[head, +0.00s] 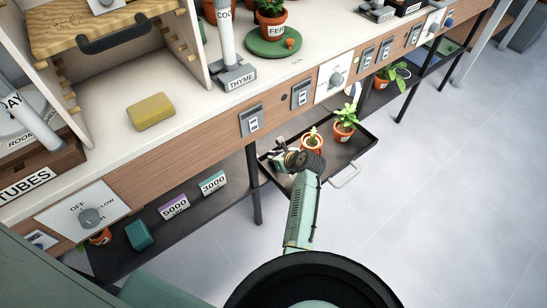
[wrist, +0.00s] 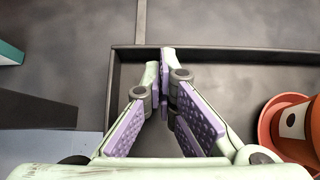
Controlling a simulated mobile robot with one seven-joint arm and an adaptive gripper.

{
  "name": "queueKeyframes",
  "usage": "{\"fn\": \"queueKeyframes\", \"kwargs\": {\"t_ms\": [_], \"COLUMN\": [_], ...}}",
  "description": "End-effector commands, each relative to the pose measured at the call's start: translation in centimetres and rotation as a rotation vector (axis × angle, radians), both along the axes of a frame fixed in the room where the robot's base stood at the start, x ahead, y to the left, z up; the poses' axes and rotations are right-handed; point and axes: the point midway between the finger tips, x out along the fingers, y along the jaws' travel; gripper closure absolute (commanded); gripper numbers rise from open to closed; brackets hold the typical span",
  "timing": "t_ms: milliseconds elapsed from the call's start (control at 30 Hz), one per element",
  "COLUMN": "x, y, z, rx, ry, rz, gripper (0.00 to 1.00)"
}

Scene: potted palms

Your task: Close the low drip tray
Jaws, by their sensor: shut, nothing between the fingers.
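The low drip tray (head: 348,157) is dark and stands pulled out from under the bench, with a pale handle (head: 346,177) on its outer side. Two orange pots with green plants stand in it, one nearer (head: 313,143) and one farther (head: 345,122). My gripper (head: 284,152) is over the tray's left part, beside the nearer pot. In the wrist view the fingers (wrist: 160,62) are together and empty, above the tray's corner and its raised rim (wrist: 225,54). An orange pot (wrist: 290,130) shows to their right. I cannot tell whether the fingers touch the tray.
A bench leg (head: 254,185) stands left of the tray. A dark low shelf (head: 190,225) holds boxes marked 5000 (head: 174,207) and 3000 (head: 213,183). The bench front (head: 215,135) with switches and knobs is above. The floor (head: 410,190) to the right is clear.

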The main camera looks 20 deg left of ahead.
Motion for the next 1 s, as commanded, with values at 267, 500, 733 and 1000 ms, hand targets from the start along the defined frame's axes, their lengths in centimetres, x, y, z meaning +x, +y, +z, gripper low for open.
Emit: {"fn": "queueKeyframes", "kwargs": {"t_ms": [267, 500, 733, 1000], "x": [1.2, 3.7, 5.9, 7.3], "y": [2.2, 6.5, 10.4, 12.8], "z": [0.2, 0.2, -0.1, -0.1], "rx": [0.0, 0.001, 0.0, -0.001], "ry": [-0.001, -0.002, -0.001, 0.0], "rz": [0.004, 0.004, 0.002, 0.001], "gripper": [1.0, 1.0, 1.0, 1.0]}}
